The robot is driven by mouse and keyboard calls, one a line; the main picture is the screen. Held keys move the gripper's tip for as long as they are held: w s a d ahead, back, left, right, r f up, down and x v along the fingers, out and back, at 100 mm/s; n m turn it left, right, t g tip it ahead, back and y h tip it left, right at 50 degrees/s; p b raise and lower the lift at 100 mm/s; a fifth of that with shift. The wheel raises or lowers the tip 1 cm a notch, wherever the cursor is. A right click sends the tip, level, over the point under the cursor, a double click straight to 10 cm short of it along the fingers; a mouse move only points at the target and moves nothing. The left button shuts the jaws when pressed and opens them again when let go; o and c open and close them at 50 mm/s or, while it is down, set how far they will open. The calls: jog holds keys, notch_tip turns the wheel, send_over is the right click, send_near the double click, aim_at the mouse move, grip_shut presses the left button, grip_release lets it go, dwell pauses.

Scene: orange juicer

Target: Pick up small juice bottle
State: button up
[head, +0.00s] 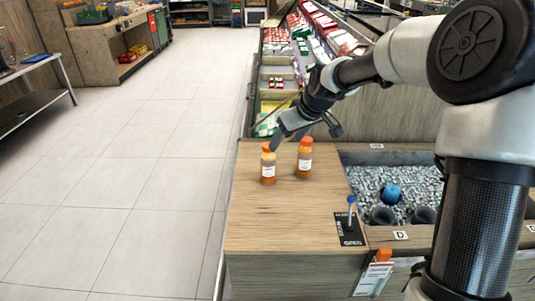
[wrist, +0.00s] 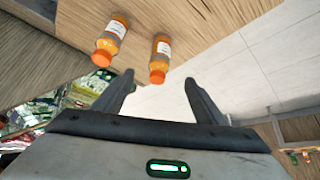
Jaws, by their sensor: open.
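Two small juice bottles with orange caps, orange juice and white labels stand upright on the wooden counter (head: 285,215). The left bottle (head: 268,166) is nearer the counter's left edge, and the right bottle (head: 305,157) is a little to its right. My gripper (head: 290,138) is above and behind them, close to their caps in the head view. In the wrist view, my gripper (wrist: 160,88) has its two fingers apart with nothing between them. One bottle (wrist: 160,60) is just ahead of the fingers, and the other bottle (wrist: 110,42) is further left.
A recessed bin of grey ice-like pieces (head: 420,180) holds dark cups and a blue object (head: 390,194). Produce shelves (head: 285,75) lie behind. Open floor is at left.

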aim_at(272, 158)
jog(key=b+x, duration=0.1)
jog(key=x, duration=0.5)
jog(key=b+x, duration=0.1)
jog(key=x, duration=0.6)
jog(key=shift+w+a+r, duration=0.1)
jog(key=shift+w+a, duration=0.05)
jog(key=shift+a, duration=0.05)
jog(key=shift+w+r+b+x, duration=0.15)
jog(key=shift+b+x, duration=0.35)
jog(key=shift+x, duration=0.9)
jog(key=shift+w+r+b+x, duration=0.15)
jog(key=shift+b+x, duration=0.3)
jog(key=shift+x, duration=0.95)
jog(key=shift+a, duration=0.1)
jog(key=c, duration=1.3)
jog(key=shift+c, duration=0.3)
